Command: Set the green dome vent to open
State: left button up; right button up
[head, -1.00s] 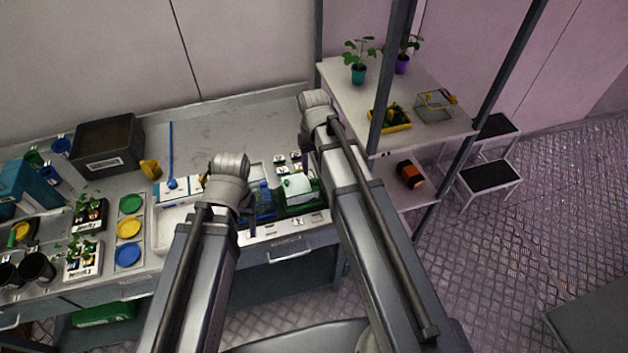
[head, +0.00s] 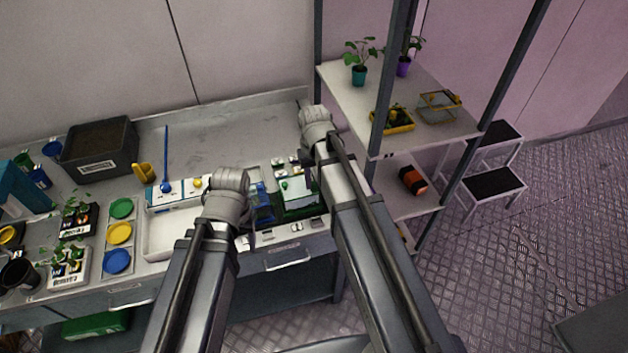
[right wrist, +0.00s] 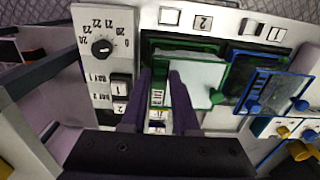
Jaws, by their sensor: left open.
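The green dome (head: 297,188), a pale clear cover with a green frame, stands on the bench beside my right arm. It also shows in the right wrist view (right wrist: 193,74), with a green knob (right wrist: 217,97) at its near right edge. I cannot tell the vent's setting. My right gripper (right wrist: 162,82) is open, its dark fingers apart at the dome's left part, a green strip showing between them. I cannot tell whether they touch it. My left gripper (head: 248,222) is open and points down left of the dome, partly hidden by its wrist.
A blue dome (right wrist: 272,88) stands right beside the green one in the right wrist view. A control box with a dial (right wrist: 102,47) and switches is on the other side. A shelf post (head: 380,90) rises close to my right arm. The back bench (head: 220,135) is clear.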

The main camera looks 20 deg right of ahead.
grip_shut()
dwell(1.0)
